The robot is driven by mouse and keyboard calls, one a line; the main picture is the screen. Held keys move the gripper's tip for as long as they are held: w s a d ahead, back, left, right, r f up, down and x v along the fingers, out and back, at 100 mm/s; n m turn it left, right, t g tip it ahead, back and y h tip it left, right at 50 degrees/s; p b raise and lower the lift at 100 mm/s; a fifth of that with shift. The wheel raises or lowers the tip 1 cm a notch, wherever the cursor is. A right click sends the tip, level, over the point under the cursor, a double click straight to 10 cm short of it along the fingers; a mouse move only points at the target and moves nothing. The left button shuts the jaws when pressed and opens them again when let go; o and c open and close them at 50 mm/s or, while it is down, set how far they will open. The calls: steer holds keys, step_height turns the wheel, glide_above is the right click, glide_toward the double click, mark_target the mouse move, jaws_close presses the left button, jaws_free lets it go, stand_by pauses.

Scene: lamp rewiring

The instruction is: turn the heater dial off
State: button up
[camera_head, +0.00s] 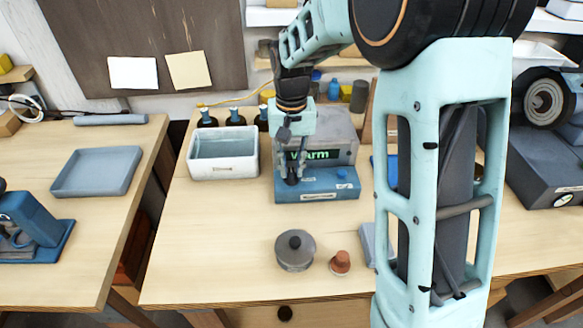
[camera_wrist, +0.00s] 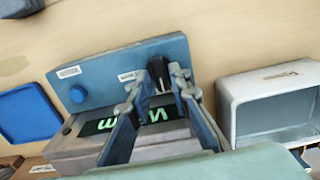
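The heater (camera_head: 335,150) is a grey box with a blue front panel and a lit green display (camera_wrist: 135,118) that reads WARM. Its black dial (camera_wrist: 158,72) sits on the panel, to the left in the head view and partly hidden there by the fingers.
A white bin (camera_head: 223,172) stands just left of the heater, close to my gripper. Dark bottles (camera_head: 236,117) stand behind it. A grey lidded pot (camera_head: 295,250) and a small reddish-brown object (camera_head: 340,262) are in front. The table's left front is clear.

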mark_target(292, 172)
step_height(292, 172, up, 11)
stand_by(0.3)
steer(key=shift+r, duration=0.1)
